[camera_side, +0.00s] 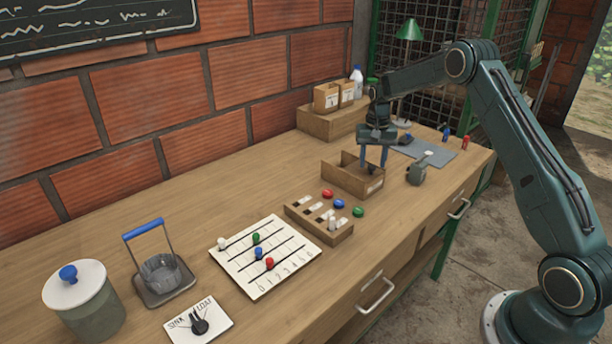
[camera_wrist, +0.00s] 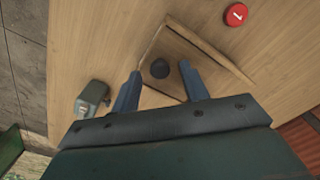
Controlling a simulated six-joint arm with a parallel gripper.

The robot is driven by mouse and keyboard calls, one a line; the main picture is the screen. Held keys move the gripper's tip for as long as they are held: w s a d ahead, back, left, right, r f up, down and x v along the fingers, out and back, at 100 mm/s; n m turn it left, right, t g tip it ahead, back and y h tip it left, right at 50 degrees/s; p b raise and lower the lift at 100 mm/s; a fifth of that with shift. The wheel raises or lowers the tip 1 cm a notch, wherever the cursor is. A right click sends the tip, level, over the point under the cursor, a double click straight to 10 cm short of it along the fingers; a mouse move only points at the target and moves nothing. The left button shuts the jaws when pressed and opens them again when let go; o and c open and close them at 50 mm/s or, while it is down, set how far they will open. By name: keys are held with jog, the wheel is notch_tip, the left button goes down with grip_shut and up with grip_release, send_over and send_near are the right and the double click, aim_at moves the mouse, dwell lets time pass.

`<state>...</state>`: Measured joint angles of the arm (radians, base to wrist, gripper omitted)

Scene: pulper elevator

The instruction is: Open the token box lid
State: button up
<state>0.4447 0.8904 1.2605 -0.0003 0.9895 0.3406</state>
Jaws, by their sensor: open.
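The token box appears to be the small wooden box (camera_side: 345,178) with a label on its front, right of the table's middle. My gripper (camera_side: 372,166) points down over it, with its two blue fingers apart. In the wrist view, the box (camera_wrist: 203,50) lies under my open gripper (camera_wrist: 160,71). A dark round knob (camera_wrist: 160,69) shows between the fingertips, with a finger on each side and visible gaps. The knob seems to sit on the box's lid. I cannot tell how far the fingertips are above the lid.
Red (camera_side: 327,193), blue (camera_side: 339,204) and green (camera_side: 358,212) discs lie by a slotted wooden tray (camera_side: 303,215). A grey-green device (camera_side: 416,175) stands right of the box. A wooden crate (camera_side: 330,124) with cartons is behind. The table's left middle is clear.

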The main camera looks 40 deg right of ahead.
jog(key=shift+f, duration=0.45)
grip_shut()
jog(key=shift+w+r, duration=0.1)
jog(key=shift+w, duration=3.75)
grip_release()
